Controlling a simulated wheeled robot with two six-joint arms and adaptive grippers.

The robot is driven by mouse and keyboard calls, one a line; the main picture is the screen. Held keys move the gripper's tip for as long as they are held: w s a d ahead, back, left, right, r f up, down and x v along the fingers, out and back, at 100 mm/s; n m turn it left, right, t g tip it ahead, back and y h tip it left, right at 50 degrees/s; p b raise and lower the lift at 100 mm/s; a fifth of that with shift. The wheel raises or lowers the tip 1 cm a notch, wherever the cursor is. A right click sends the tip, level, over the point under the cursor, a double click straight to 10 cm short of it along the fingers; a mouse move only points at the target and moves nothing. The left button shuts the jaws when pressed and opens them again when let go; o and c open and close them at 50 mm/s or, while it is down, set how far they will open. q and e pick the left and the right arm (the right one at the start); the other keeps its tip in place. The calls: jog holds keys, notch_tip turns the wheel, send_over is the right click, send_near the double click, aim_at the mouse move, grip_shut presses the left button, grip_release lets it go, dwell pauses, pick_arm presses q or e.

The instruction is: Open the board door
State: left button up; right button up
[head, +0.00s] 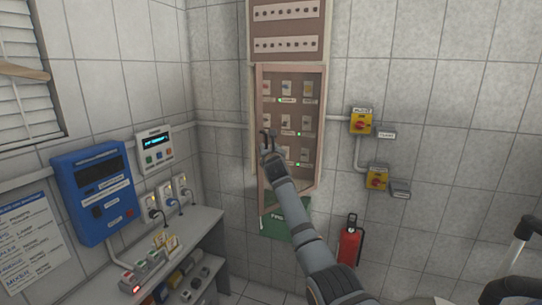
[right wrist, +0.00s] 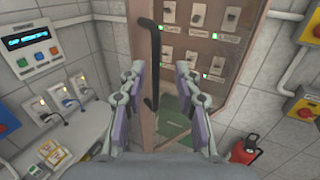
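The board door (head: 259,110) is a tall tan frame around a clear pane, on the cabinet at the wall. Rows of switches with green lights show behind the pane. In the right wrist view the door frame (right wrist: 121,45) carries a long black upright handle (right wrist: 153,45). My right gripper (head: 267,137) is in front of the door's left edge. In its wrist view the gripper (right wrist: 160,75) is open, with the lower handle between its two fingers in the picture. I see no contact, and cannot tell the depth gap. My left gripper is not in view.
A blue box (head: 95,190) and a small display panel (head: 155,150) hang on the left wall above a grey shelf (head: 200,225). Yellow switch boxes (head: 361,122) and a red extinguisher (head: 350,243) are on the right. A green sign (head: 272,222) hangs below the board.

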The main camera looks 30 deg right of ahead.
jog(key=v, duration=0.7)
jog(key=shift+s+a, duration=0.15)
jog(key=shift+s, duration=0.15)
jog(key=shift+c, duration=0.3)
